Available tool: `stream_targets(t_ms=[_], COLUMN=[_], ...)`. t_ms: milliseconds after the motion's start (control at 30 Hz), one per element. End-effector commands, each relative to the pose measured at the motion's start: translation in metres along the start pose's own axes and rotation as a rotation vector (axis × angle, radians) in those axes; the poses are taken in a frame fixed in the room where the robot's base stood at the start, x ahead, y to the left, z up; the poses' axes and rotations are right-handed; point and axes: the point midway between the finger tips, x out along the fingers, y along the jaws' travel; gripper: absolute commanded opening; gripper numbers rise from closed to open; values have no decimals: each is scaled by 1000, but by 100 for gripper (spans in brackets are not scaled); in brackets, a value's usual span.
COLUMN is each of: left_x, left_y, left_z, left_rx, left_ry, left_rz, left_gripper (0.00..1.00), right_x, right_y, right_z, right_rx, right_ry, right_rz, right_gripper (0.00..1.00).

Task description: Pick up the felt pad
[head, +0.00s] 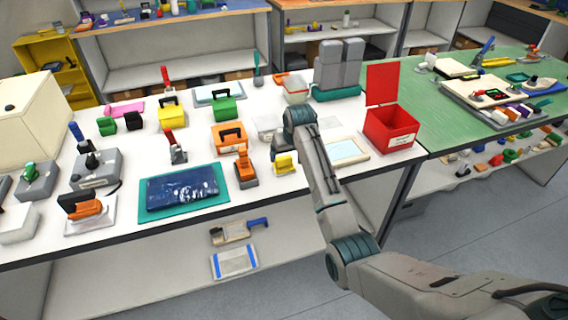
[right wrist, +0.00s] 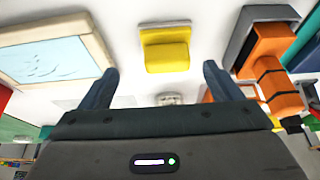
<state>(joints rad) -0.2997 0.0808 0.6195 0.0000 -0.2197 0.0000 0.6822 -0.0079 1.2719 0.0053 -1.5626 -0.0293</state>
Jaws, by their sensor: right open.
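A small yellow pad-like block (head: 285,163) lies on the white bench near its front edge; I take it as the felt pad, though its material cannot be made out. In the head view my right wrist hides most of the gripper, just above and behind the block. My left gripper is in neither view.
An orange tool on a grey base (head: 244,168) stands left of the yellow block. A framed light-blue panel (head: 348,151) lies right of it, with an open red box (head: 391,128) beyond. A dark blue packet (head: 182,190) on a teal mat lies farther left.

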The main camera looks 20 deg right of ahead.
Motion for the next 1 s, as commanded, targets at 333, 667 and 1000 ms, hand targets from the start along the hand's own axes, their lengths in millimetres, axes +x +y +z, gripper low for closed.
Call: stream_targets(t_ms=[333,667,1000], left_x=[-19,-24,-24], left_y=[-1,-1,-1], left_z=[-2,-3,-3], left_rx=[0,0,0], left_ry=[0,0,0], left_rz=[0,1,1], left_gripper=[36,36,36], right_x=[28,58,58], right_y=[-7,-8,-8], right_z=[-3,-2,-2], right_rx=[0,0,0], right_ry=[-3,0,1], right_rz=[-1,0,0], right_gripper=[85,85,58])
